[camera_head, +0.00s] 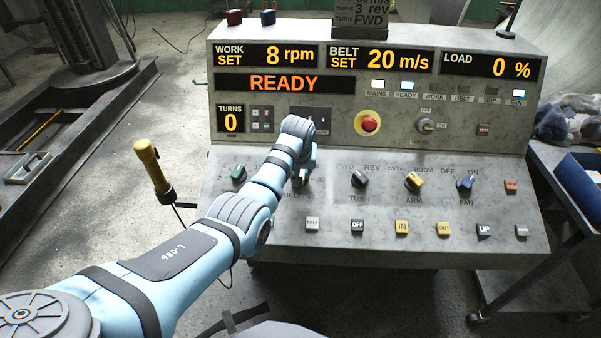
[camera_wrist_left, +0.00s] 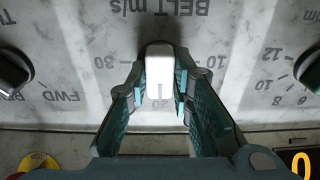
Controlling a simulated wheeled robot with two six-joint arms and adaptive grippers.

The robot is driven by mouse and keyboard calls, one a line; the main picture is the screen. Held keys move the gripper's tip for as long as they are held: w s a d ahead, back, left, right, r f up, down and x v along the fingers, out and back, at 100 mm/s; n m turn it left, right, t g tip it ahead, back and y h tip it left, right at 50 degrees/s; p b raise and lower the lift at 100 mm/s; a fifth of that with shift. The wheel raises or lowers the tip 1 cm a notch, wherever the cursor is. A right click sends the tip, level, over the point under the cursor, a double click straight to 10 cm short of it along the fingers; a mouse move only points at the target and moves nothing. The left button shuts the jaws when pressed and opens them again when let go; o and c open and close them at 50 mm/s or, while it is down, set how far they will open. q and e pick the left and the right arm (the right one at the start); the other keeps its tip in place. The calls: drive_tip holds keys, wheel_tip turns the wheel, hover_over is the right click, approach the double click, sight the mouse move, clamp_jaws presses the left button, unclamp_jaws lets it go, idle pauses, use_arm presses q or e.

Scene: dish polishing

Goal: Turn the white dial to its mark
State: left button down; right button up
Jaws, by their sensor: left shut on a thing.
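The white dial (camera_wrist_left: 158,66) stands on the grey panel between the fingers of my left gripper (camera_wrist_left: 161,84) in the left wrist view. The fingers are shut on its two sides. Scale numbers ring the dial; a 20 shows faintly just below it, and a 30 and a 10 lie to either side. The belt display (camera_head: 380,60) reads SET 20 m/s. My right gripper is not in view.
A green dial (camera_head: 238,173) is left of my gripper and a black turn dial (camera_head: 359,178) is right of it. A row of push buttons runs below, with an OFF button (camera_head: 357,227). A red emergency button (camera_head: 368,123) sits above. A yellow-handled stick (camera_head: 152,166) stands left of the console.

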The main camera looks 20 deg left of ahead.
use_arm(q)
drive_tip(key=shift+r+m+p, duration=0.15)
drive_tip(key=shift+m+p, duration=1.35)
drive_tip(key=shift+m, duration=0.4)
drive_tip(key=m+p, duration=0.1)
drive_tip(key=m, duration=0.2)
drive_tip(key=shift+m, duration=0.3)
drive_tip(key=m, duration=0.4)
drive_tip(key=shift+m+p, duration=0.3)
drive_tip(key=shift+p, duration=0.1)
drive_tip(key=m, duration=0.5)
drive_tip(key=shift+m+h, duration=0.3)
drive_tip(key=shift+m, duration=0.1)
drive_tip(key=c, duration=1.4)
unclamp_jaws()
